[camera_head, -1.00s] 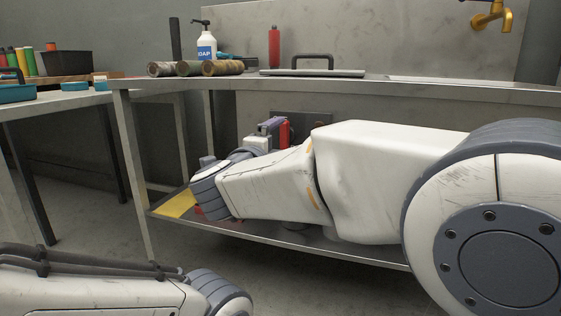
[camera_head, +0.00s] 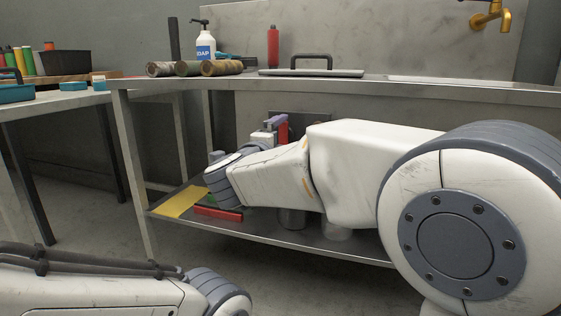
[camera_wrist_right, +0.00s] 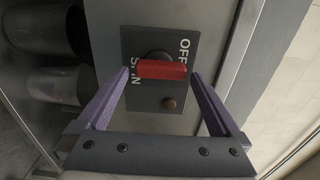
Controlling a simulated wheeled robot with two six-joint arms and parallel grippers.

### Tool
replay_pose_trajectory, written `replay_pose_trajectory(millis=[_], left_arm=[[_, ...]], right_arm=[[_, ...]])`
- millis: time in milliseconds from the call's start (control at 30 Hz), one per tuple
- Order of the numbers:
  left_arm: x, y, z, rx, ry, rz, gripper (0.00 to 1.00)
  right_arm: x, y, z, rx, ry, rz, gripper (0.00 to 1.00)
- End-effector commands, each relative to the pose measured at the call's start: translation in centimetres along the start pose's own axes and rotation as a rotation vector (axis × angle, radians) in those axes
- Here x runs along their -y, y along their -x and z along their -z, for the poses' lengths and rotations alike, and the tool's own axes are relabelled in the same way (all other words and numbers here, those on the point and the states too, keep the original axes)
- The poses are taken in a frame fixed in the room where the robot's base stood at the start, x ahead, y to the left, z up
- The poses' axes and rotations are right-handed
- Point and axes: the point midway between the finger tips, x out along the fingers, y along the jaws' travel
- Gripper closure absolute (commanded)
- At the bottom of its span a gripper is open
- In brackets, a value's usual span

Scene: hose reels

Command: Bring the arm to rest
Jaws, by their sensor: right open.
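My right gripper (camera_wrist_right: 160,75) is open in the right wrist view, with its two purple fingers spread apart. A red handle (camera_wrist_right: 161,69) lies crosswise between the fingertips; I cannot tell how far in front of them it is. It sits on a dark plate (camera_wrist_right: 180,48) marked OFF and, partly covered, another word. In the head view my right arm bends under the sink counter, and the right gripper (camera_head: 271,122) shows small, with purple finger, beside the red handle (camera_head: 283,128) and dark plate (camera_head: 318,122). My left arm is low at the left; its gripper is out of view.
The metal counter (camera_head: 400,86) runs above my right arm, with a soap bottle (camera_head: 205,47), rolls (camera_head: 221,68) and a red bottle (camera_head: 273,47) on it. The lower shelf (camera_head: 345,247) below holds a red object (camera_head: 218,213) and a yellow sheet (camera_head: 180,202).

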Motion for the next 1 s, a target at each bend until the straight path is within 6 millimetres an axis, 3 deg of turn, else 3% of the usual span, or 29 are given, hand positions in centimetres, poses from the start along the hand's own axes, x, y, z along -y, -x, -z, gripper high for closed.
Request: replay_pose_trajectory(millis=[500,1000], left_arm=[[0.1,-0.8,0.0,0.0,0.0,0.0,0.09],[0.0,0.2,0.0,0.0,0.0,0.0,0.09]], right_arm=[[-0.2,9.4,-0.1,0.006,-0.001,-0.004,0.0],[0.1,-0.7,0.1,-0.005,0.001,-0.001,0.0]])
